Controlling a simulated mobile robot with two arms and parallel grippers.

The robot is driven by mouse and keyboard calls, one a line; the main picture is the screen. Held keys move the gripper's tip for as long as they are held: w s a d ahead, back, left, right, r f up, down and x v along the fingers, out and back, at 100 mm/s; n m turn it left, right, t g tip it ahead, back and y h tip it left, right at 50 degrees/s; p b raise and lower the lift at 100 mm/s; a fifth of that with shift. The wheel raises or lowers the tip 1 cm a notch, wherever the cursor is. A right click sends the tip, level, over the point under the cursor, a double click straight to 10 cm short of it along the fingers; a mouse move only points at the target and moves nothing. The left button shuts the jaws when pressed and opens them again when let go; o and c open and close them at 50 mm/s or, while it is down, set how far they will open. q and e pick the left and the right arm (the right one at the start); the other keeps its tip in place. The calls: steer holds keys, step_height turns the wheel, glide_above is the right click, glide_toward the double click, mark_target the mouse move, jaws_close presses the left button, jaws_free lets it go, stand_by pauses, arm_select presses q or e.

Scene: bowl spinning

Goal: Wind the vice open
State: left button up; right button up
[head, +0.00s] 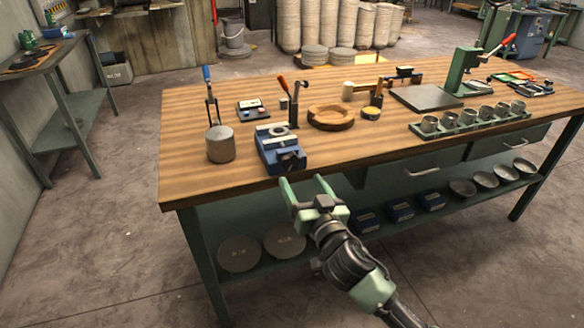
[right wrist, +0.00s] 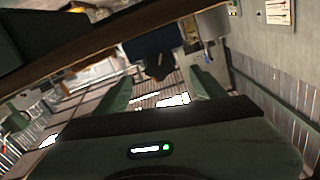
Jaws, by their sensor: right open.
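The blue vice (head: 272,150) stands at the front edge of the wooden bench (head: 185,185), with a dark part at its front facing me. My right gripper (head: 303,181) is open and empty, just in front of the bench edge and slightly below the vice. Its two green fingers point toward the vice, with a gap between them. In the right wrist view the open gripper (right wrist: 160,80) shows with the dark blue vice body (right wrist: 150,46) beyond the fingertips. I cannot make out the vice's handle clearly. My left gripper is not in view.
A metal cylinder (head: 220,144) stands left of the vice and a wooden ring (head: 331,117) lies behind it to the right. A rack of metal cups (head: 472,118) is further right. Drawers and a lower shelf (head: 340,225) sit under the bench top. The front left bench top is clear.

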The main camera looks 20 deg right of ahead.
mark_target(292, 164)
steer(key=w+p, duration=0.1)
steer(key=w, duration=0.6)
steer(key=shift+w+r, duration=0.1)
steer(key=shift+w, duration=0.2)
steer(key=c, duration=1.4)
